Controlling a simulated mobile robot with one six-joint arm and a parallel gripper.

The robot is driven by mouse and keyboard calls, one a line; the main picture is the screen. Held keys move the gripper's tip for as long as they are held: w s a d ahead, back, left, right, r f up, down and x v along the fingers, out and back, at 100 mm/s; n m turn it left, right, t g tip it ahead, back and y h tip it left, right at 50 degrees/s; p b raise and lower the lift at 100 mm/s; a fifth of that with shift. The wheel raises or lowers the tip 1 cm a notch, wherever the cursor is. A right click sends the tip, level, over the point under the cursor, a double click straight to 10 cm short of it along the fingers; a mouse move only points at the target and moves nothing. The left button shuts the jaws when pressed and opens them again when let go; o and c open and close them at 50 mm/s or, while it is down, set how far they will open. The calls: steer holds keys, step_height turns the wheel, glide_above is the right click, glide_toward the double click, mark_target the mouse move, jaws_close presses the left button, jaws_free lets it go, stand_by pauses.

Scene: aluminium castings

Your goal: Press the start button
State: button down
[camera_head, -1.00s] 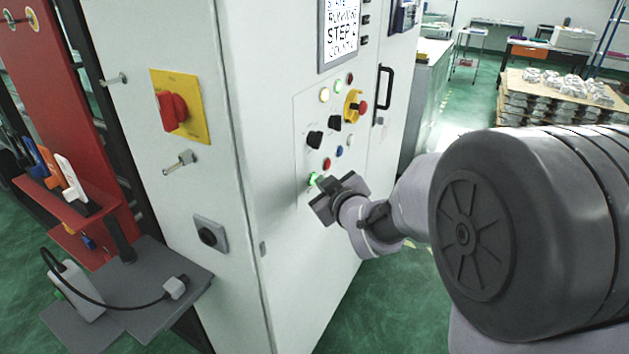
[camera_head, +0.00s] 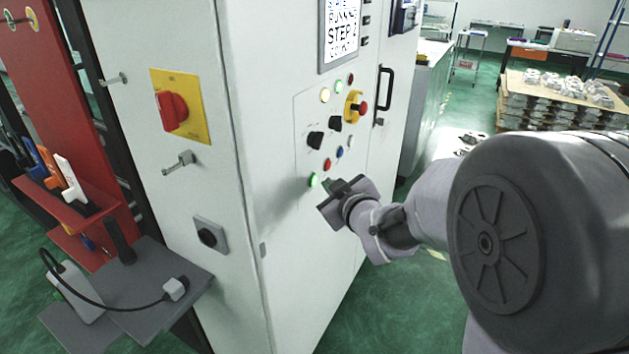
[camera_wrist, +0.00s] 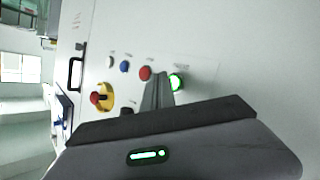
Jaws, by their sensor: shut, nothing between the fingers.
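The green start button (camera_head: 313,181) glows on the lower left of the white cabinet's control panel (camera_head: 300,112). It also shows lit in the wrist view (camera_wrist: 176,82). My gripper (camera_head: 328,186) is just right of the button in the head view, apart from it, with a small gap to the panel. In the wrist view the shut fingers (camera_wrist: 157,88) point toward the panel beside the green button, with nothing held.
Near the button are a red button (camera_head: 327,164), a blue button (camera_head: 339,152), black knobs (camera_head: 315,140) and a red emergency stop on yellow (camera_head: 355,107). A black door handle (camera_head: 384,95) is to the right. A red rotary switch (camera_head: 172,111) is on the cabinet's left face.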

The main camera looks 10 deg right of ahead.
steer(key=shift+s+d, duration=0.7)
steer(key=shift+d, duration=0.3)
steer(key=shift+s+d, duration=0.7)
steer(key=shift+d, duration=0.25)
steer(key=s+d+r+m+g+h, duration=0.15)
steer(key=s+m, duration=0.25)
steer(key=s, duration=0.4)
steer(key=s+d+r+m+g+h, duration=0.1)
steer(key=s+m+g+h, duration=0.2)
steer(key=s, duration=0.4)
steer(key=s+a+f+m+g+y, duration=0.1)
steer(key=s+a+m+g+y, duration=0.1)
steer(key=s, duration=0.6)
steer(key=s+a+f+m+g+y, duration=0.1)
steer(key=s+a+m+g, duration=0.1)
steer(key=s+a, duration=0.3)
steer(key=s+m, duration=0.1)
steer(key=s, duration=0.2)
steer(key=shift+s+a+f+y, duration=0.2)
steer(key=shift+a+f+y, duration=0.05)
steer(key=shift+y, duration=0.1)
